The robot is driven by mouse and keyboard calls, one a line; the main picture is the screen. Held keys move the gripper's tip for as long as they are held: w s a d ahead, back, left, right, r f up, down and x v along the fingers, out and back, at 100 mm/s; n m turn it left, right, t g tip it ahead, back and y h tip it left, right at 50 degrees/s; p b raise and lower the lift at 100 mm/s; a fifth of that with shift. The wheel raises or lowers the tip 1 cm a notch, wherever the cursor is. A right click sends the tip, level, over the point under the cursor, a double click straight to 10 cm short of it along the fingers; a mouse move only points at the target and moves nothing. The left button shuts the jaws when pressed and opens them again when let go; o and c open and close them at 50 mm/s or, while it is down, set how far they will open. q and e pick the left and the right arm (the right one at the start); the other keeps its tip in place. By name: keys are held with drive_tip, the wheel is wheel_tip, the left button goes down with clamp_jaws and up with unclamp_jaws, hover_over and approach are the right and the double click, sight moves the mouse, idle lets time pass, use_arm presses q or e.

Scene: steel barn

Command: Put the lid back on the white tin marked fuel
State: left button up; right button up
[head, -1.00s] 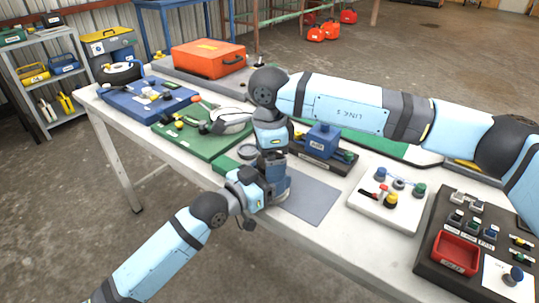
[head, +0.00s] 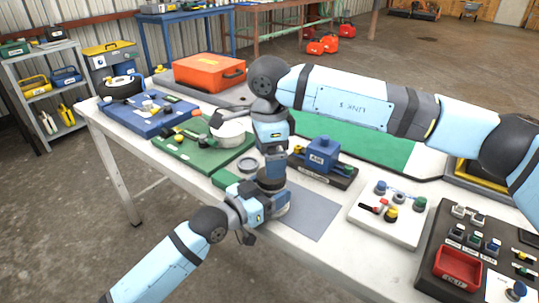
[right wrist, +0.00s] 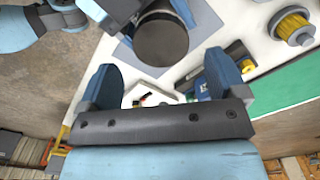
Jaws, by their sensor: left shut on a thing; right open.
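My left gripper (head: 276,204) is shut on a round thing with a dark flat top (head: 271,183) above the front of the white table. In the right wrist view, this top shows as a dark brown-grey disc (right wrist: 161,41). I cannot tell whether it is the tin or its lid; no fuel marking is readable. My right gripper (right wrist: 162,78) is open and empty, its fingers apart just beside the disc in that view. In the head view, it points down above the held thing. A white rounded thing (head: 229,128) sits on the green board, partly hidden by my right arm.
A grey mat (head: 308,215) lies under and right of my left gripper. A blue block on a dark tray (head: 322,152), a white switch board (head: 388,215) and a red bin (head: 457,268) stand to the right. An orange case (head: 207,72) is behind.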

sight(271, 192)
wheel_tip(271, 192, up, 2)
drive_tip(key=n, duration=0.4)
drive_tip(key=shift+d+n, duration=0.15)
drive_tip(key=shift+n, duration=0.25)
drive_tip(key=n, duration=0.1)
drive_tip(key=r+n, duration=0.1)
drive_tip(key=n, duration=0.1)
drive_tip(key=shift+d+r, duration=0.1)
drive_tip(key=shift+f, duration=4.05)
drive_tip(key=c, duration=0.9)
drive_tip(key=m, duration=0.6)
drive_tip(key=shift+m, duration=0.3)
